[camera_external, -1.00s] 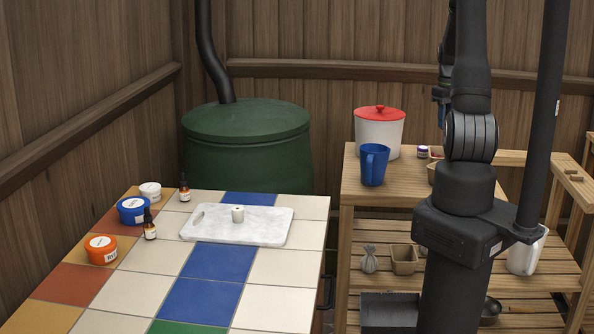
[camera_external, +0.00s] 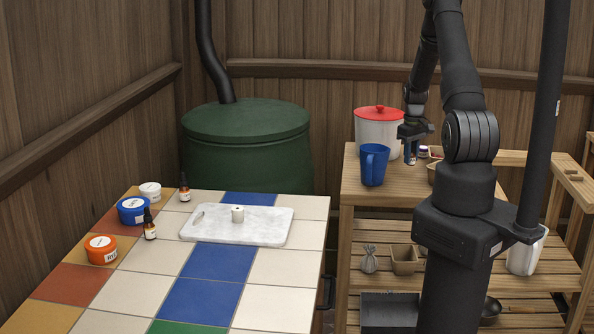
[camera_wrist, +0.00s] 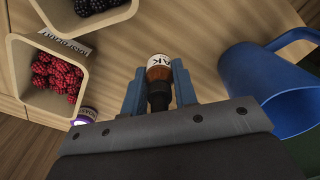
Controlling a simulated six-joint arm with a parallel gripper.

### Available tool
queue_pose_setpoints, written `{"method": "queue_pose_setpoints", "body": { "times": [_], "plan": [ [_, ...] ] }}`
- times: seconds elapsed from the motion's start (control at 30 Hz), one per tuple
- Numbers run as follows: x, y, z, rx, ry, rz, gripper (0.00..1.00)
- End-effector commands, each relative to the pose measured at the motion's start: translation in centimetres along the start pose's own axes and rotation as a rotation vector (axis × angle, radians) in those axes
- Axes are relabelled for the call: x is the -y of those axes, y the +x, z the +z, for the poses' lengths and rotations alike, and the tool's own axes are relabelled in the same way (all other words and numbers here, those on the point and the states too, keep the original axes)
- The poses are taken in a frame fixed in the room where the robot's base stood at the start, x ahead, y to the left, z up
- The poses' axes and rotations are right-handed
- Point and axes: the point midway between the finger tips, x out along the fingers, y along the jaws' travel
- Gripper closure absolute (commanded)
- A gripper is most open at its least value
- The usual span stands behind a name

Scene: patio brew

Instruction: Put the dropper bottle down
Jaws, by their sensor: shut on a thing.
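My gripper (camera_wrist: 158,70) is shut on a dropper bottle (camera_wrist: 159,61) with amber glass, a white label and a black top. In the wrist view the bottle sits between the two blue fingers. In the external view my gripper (camera_external: 411,150) is over the wooden shelf top (camera_external: 350,190), between the blue jug (camera_external: 373,165) and the small purple-lidded jar (camera_external: 423,152). The bottle is mostly hidden there, and I cannot tell whether it touches the wood. Two other dropper bottles (camera_external: 150,225) (camera_external: 185,188) stand on the tiled table.
The blue jug (camera_wrist: 270,82) is close on the right in the wrist view. Berry boxes (camera_wrist: 60,75) and the purple-lidded jar (camera_wrist: 84,117) are on the left. A red-lidded white pot (camera_external: 379,130) stands behind. Bare wood shows beyond the bottle.

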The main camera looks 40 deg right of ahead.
Motion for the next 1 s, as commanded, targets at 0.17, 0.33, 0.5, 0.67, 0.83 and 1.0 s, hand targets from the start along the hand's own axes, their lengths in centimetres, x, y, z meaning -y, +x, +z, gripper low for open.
{"method": "queue_pose_setpoints", "body": {
  "times": [0.17, 0.33, 0.5, 0.67, 0.83, 1.0],
  "plan": [
    [0.6, 0.9, -1.2, 0.000, 0.000, 0.000, 0.97],
    [0.6, 2.4, -1.1, 0.003, 0.001, -0.002, 0.97],
    [0.6, 4.6, -1.1, 0.001, 0.001, -0.001, 0.97],
    [0.6, 4.8, -1.2, -0.001, 0.001, 0.000, 0.97],
    [0.6, 4.9, -1.1, 0.000, 0.001, 0.000, 0.97],
    [0.6, 5.1, -1.1, 0.000, 0.001, 0.000, 0.54]
  ]
}}
